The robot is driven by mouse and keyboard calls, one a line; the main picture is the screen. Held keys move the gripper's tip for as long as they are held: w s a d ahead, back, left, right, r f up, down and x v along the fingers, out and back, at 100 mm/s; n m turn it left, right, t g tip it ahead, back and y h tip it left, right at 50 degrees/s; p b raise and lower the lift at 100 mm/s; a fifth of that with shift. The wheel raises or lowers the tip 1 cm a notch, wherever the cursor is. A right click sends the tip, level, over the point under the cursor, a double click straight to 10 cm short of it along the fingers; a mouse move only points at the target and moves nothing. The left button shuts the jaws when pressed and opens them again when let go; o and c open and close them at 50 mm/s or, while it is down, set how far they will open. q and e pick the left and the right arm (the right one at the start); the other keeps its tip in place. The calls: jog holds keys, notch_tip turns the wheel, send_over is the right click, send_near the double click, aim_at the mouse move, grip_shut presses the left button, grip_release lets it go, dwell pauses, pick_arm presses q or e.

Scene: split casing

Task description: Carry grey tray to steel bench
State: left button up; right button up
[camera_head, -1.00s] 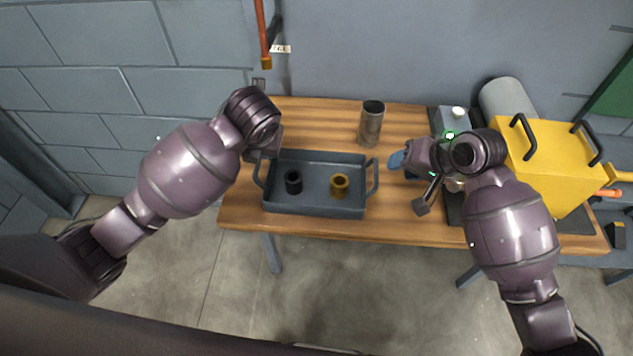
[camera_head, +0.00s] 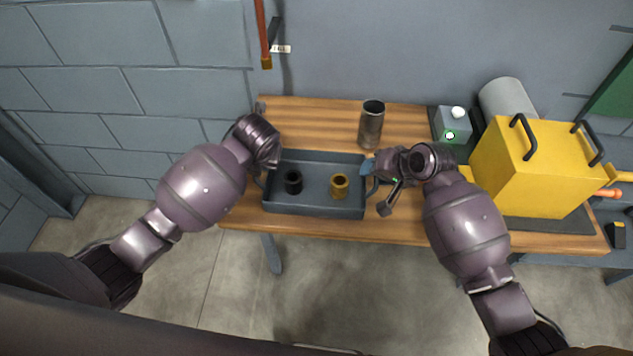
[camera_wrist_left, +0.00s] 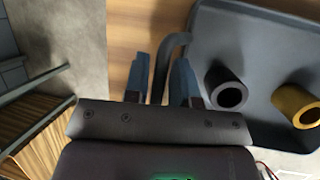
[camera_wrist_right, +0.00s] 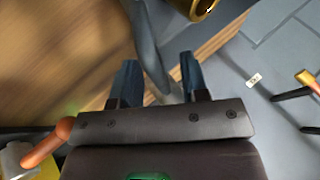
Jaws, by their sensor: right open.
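The grey tray (camera_head: 318,209) lies flat on a wooden table, with a loop handle at each end. A black ring (camera_head: 293,182) and a brass ring (camera_head: 340,186) stand inside it. My left gripper (camera_wrist_left: 160,78) is at the left handle (camera_wrist_left: 160,62); its fingers stand apart on either side of the bar, with gaps showing. In the head view my left wrist hides those fingers. My right gripper (camera_head: 377,188) is open at the tray's right end. In the right wrist view the right handle (camera_wrist_right: 150,50) passes between its fingers. I cannot clearly make out a steel bench.
A metal cylinder (camera_head: 371,124) stands behind the tray's right end. A grey box with a lit green button (camera_head: 454,124) and a yellow case (camera_head: 537,168) with black handles stand farther right. The wooden table (camera_head: 320,109) has bare room behind the tray.

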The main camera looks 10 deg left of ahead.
jog(key=shift+c, duration=0.2)
pick_arm(q)
grip_shut()
pick_arm(e)
jog(key=c, duration=0.5)
grip_shut()
pick_arm(q)
jog(key=shift+r, duration=0.2)
pick_arm(e)
jog(key=shift+w+r, duration=0.1)
jog(key=shift+r, duration=0.1)
